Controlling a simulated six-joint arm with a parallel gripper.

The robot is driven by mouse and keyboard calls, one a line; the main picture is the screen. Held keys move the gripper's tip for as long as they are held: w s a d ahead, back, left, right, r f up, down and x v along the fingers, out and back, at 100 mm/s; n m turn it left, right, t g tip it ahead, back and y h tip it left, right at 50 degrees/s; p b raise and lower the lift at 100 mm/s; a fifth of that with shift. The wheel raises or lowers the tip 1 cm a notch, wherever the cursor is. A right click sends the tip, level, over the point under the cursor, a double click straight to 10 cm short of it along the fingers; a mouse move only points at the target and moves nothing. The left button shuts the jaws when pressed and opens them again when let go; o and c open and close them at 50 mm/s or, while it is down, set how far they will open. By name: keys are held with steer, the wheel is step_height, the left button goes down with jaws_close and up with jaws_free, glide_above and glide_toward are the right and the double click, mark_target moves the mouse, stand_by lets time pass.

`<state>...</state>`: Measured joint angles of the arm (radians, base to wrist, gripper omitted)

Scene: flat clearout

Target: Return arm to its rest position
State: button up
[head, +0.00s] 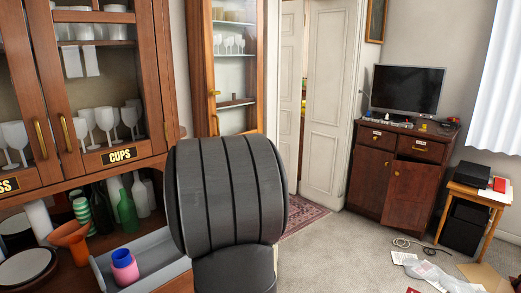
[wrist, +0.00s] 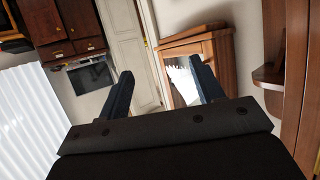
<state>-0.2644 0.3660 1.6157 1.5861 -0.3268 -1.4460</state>
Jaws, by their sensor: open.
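My gripper (wrist: 163,88) shows in the wrist view with its two dark fingers spread wide apart. Nothing is between them, and they point toward the door and a wooden cabinet, with the room appearing turned over. In the head view my large dark arm link fills the middle, and the gripper itself cannot be made out there. The arm is raised in front of the shelf and hides part of the glass cabinet and the floor.
A wooden cupboard (head: 164,82) labelled CUPS stands at the left. Below it are bottles (head: 126,212) and a grey tray (head: 151,252) with a pink and blue cup (head: 124,266). A sideboard (head: 397,180) carries a monitor (head: 407,89). Papers litter the carpet at right.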

steer(key=shift+n+y, duration=0.3)
steer(key=shift+y, duration=0.1)
steer(key=shift+s+d+f, duration=0.25)
steer(key=shift+d+f, duration=0.7)
steer(key=shift+d, duration=0.05)
steer(key=shift+s+d+f, duration=0.2)
steer(key=shift+d+f, duration=0.75)
